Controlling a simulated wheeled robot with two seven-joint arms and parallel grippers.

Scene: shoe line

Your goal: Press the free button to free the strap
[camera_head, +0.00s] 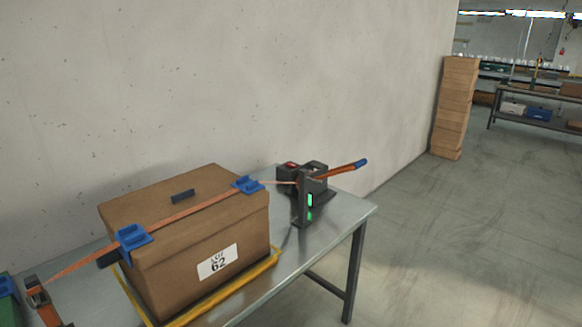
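An orange strap (190,209) runs across the top of a brown cardboard box (190,270) with a white label reading "LOT 62". It passes through blue corner pieces (132,237) and (247,185) on the box edges. At its right end is a dark tensioning device (307,187) with an orange lever (342,168) that has a blue tip. A red spot (291,164) shows on top of the device; I cannot tell whether it is the free button. Green lights (310,200) show on its front post. Neither of my grippers is in view.
The box stands inside a yellow outline (273,259) on a grey metal table (345,208). An orange and dark fitting (38,296) holds the strap's left end. A wall (230,80) rises behind. Stacked boxes (454,108) and shelving stand far right, with open floor between.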

